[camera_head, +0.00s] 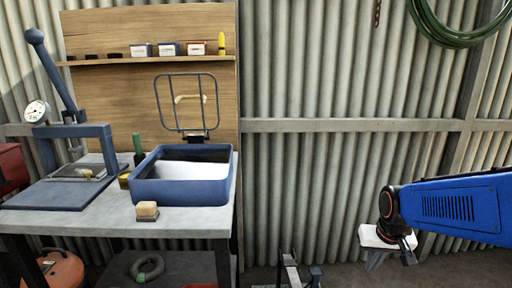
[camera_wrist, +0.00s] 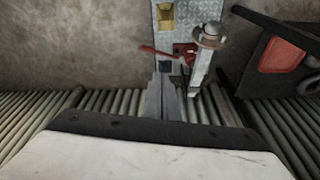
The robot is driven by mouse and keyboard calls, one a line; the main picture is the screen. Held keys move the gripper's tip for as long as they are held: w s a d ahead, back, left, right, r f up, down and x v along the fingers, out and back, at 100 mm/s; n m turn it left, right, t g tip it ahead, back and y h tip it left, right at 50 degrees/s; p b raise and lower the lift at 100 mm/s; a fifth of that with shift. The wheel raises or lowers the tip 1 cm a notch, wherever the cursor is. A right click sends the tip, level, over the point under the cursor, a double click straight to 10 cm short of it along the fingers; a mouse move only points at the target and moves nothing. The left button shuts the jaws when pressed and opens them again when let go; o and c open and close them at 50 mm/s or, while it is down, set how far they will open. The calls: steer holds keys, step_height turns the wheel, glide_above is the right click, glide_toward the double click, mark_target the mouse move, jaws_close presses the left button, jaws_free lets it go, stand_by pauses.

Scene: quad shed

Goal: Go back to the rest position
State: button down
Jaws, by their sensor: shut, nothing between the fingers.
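My arm reaches in from the right edge in the head view, with its blue link in front of the corrugated wall. My gripper (camera_head: 376,258) hangs low at the right, clear of the bench, and its fingers point down. In the wrist view the gripper (camera_wrist: 162,80) shows its two grey fingers together, with nothing between them. The fingertips are close to a metal post (camera_wrist: 205,60) and a red lever (camera_wrist: 160,53) in that picture; I cannot tell how far apart they are in depth.
A workbench (camera_head: 180,220) stands at the left. It carries a blue open bin (camera_head: 182,192), a small tan-topped block (camera_head: 147,211), a green bottle (camera_head: 138,150) and a press with a gauge (camera_head: 37,111). A metal stand (camera_head: 291,272) is on the floor.

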steer(key=s+a+r+n, duration=0.1)
steer(key=s+a+r, duration=0.1)
steer(key=s, duration=0.5)
steer(key=s+a+r+t, duration=0.1)
steer(key=s+r, duration=0.4)
steer(key=s, duration=0.3)
steer(key=shift+s+a+n+t, duration=0.3)
steer(key=shift+a+n, duration=0.05)
steer(key=shift+n, duration=0.05)
